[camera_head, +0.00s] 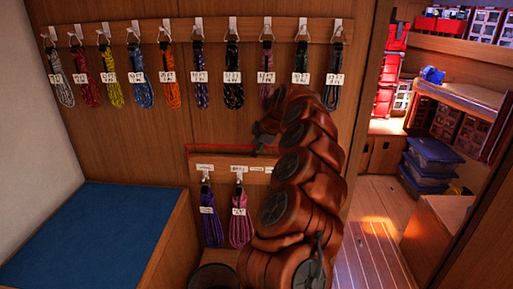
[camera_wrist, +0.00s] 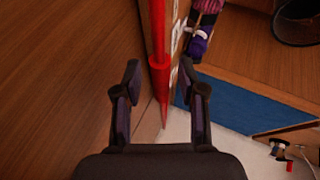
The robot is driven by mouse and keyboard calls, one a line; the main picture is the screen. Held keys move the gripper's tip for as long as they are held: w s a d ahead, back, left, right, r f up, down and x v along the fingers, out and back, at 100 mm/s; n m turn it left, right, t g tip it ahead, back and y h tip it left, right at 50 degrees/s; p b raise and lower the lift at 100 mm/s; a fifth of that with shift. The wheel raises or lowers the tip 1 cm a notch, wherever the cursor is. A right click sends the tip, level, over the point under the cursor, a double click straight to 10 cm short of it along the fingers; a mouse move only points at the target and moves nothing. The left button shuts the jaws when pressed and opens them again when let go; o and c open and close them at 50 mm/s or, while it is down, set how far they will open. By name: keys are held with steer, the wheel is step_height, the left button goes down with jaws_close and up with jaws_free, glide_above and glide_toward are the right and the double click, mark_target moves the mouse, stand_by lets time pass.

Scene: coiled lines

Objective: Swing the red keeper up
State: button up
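The red keeper (camera_head: 215,146) is a thin red bar running across the lower hook rail (camera_head: 228,178), just above its hooks, with a short leg bent down at its left end. My arm hides its right part in the head view. In the wrist view the keeper (camera_wrist: 159,40) runs down from the top edge and tapers between my two fingers. My gripper (camera_head: 258,140) is at the keeper, right of its middle. In the wrist view my gripper (camera_wrist: 165,85) is open, one finger on each side of the bar. I cannot tell whether either finger touches it.
An upper rail (camera_head: 180,30) holds several labelled coils. A blue-topped bench (camera_head: 90,235) stands at left. A dark bucket (camera_head: 213,277) is below. A doorway is at right.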

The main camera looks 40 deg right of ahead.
stand_by(0.3)
steer(key=v, duration=1.2)
